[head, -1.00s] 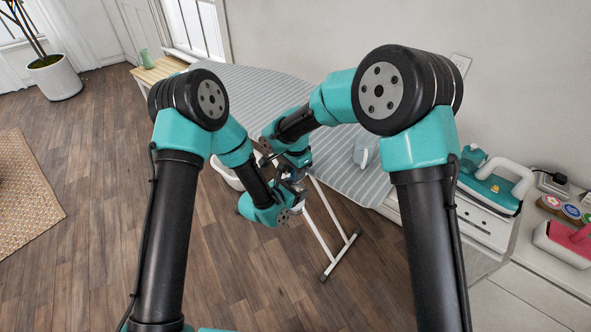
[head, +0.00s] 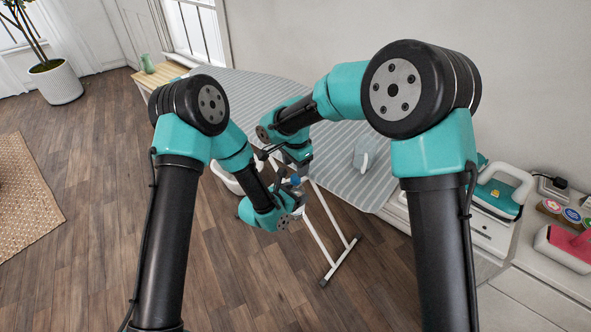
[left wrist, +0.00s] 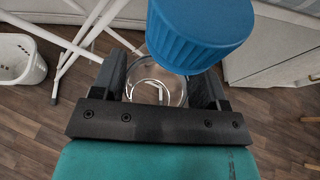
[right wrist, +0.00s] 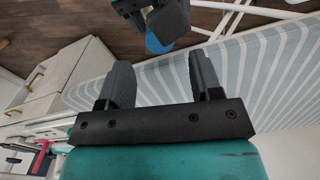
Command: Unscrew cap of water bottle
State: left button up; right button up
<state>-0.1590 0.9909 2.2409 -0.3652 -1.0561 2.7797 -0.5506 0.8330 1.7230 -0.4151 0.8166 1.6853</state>
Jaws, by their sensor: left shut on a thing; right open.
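The water bottle (left wrist: 146,88) is clear and sits between the fingers of my left gripper (left wrist: 160,82), which is shut on it. The blue ribbed cap (left wrist: 198,38) is large in the left wrist view, above and right of the clear body; I cannot tell whether it is still seated on the neck. The cap shows as a small blue spot in the head view (head: 295,181). In the right wrist view the cap (right wrist: 154,42) is partly hidden by my left gripper. My right gripper (right wrist: 162,78) is open and empty, apart from the cap.
A striped ironing board (head: 245,88) lies behind the arms, its white legs (head: 335,225) below. A grey-white iron (head: 366,153) stands on it. A white basket (left wrist: 20,60) is on the floor.

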jog(key=shift+c, duration=0.3)
jog(key=shift+r+m, duration=1.1)
jog(key=shift+r, duration=0.4)
jog(key=shift+f, duration=0.1)
jog(key=shift+f, duration=3.9)
jog(key=c, duration=0.9)
jog(key=o, duration=1)
jog(key=shift+c, duration=0.2)
